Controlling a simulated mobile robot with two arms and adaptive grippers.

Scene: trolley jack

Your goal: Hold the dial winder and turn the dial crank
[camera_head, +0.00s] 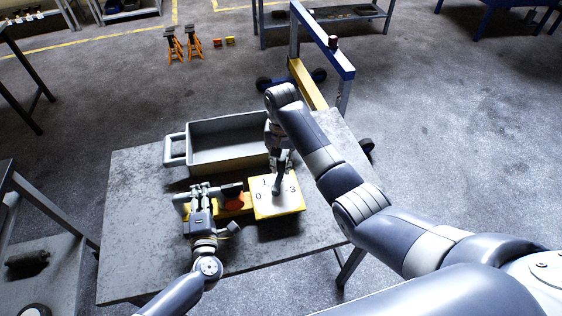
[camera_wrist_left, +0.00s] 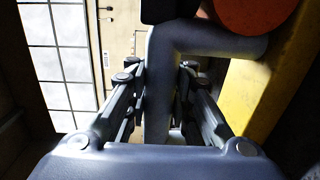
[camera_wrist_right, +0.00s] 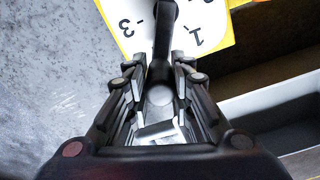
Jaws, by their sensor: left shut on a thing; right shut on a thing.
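The dial winder has a yellow body (camera_head: 235,204) and a yellow-edged white dial (camera_head: 287,208) with the figures 0, 1 and 3 showing. It lies on the front part of the grey table (camera_head: 135,235). My left gripper (camera_head: 203,188) is shut on the winder's grey bent handle (camera_wrist_left: 160,95), left of the dial, next to an orange-red round part (camera_wrist_left: 255,12). My right gripper (camera_head: 281,158) points down over the dial, shut on the dark crank (camera_wrist_right: 164,40). The crank's lower end stands near the dial's middle; its gripped part is partly hidden by the fingers.
A grey open bin (camera_head: 230,154) with a side handle stands behind the winder on the table. A blue and yellow hoist frame (camera_head: 320,45) stands on the floor beyond. The table's left part is bare. Orange stands (camera_head: 184,46) are far back.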

